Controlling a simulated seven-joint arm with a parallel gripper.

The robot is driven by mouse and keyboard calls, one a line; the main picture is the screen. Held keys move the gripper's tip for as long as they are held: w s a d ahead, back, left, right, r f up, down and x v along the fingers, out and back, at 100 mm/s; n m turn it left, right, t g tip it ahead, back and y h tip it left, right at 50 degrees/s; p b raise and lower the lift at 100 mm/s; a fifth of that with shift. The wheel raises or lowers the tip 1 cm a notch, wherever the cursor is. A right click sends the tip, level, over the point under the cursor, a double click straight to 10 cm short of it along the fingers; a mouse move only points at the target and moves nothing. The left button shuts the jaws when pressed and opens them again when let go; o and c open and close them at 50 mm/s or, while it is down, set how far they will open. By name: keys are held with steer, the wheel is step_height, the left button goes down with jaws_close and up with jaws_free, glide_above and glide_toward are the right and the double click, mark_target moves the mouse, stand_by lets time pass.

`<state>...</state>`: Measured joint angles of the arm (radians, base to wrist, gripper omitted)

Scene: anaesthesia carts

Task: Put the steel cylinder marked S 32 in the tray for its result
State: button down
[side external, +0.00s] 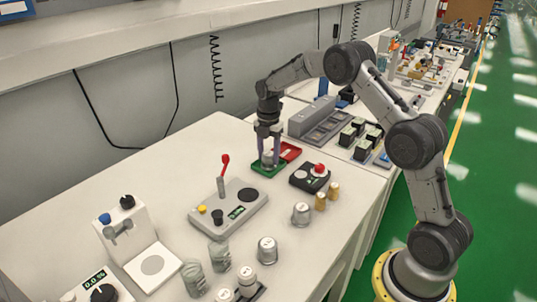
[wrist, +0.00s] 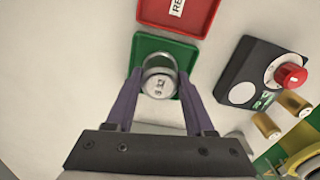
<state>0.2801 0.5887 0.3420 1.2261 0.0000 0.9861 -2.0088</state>
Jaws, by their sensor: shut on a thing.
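My gripper (side external: 268,160) is shut on a steel cylinder (wrist: 160,80), which is upright between the purple fingers. The mark on its top is upside down in the wrist view and appears to read S 32. The cylinder is over the green tray (wrist: 183,54), inside its outline. I cannot tell whether its base touches the tray floor. The green tray also shows in the side external view (side external: 257,171), under my fingertips. The red tray (wrist: 205,12), with a partly cut-off label starting RE, lies beside it and is empty of cylinders in what shows.
A black box with a red button (side external: 310,177) stands close to the trays. Two brass cylinders (side external: 321,201) and other steel cylinders (side external: 301,214) stand nearer the front. A tester with a red lever (side external: 229,211) stands left of the trays.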

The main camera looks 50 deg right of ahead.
mark_target(268, 153)
steer(key=shift+c, duration=1.3)
jaws_free()
steer(key=shift+f, duration=0.1)
step_height(268, 153, up, 11)
steer(key=s+a+r+m+t, duration=0.1)
steer(key=s+a+r+m, duration=0.4)
steer(key=r, duration=0.3)
steer(key=s+a+r+m+t, duration=0.1)
steer(key=s+a+r+m, duration=0.1)
steer(key=s, duration=0.3)
steer(key=s+a+r+m+t, duration=0.1)
steer(key=s+a+r+m, duration=0.15)
steer(key=s, duration=0.35)
steer(key=s+a+f+m+t, duration=0.1)
steer(key=s+a+f+m, duration=0.1)
steer(key=s+m, duration=0.3)
steer(key=s+a+f+m+t, duration=0.1)
steer(key=s+m, duration=0.4)
steer(key=s, duration=0.8)
steer(key=shift+a+f+t, duration=0.3)
steer(key=shift+a+f, duration=0.45)
steer(key=shift+a, duration=0.25)
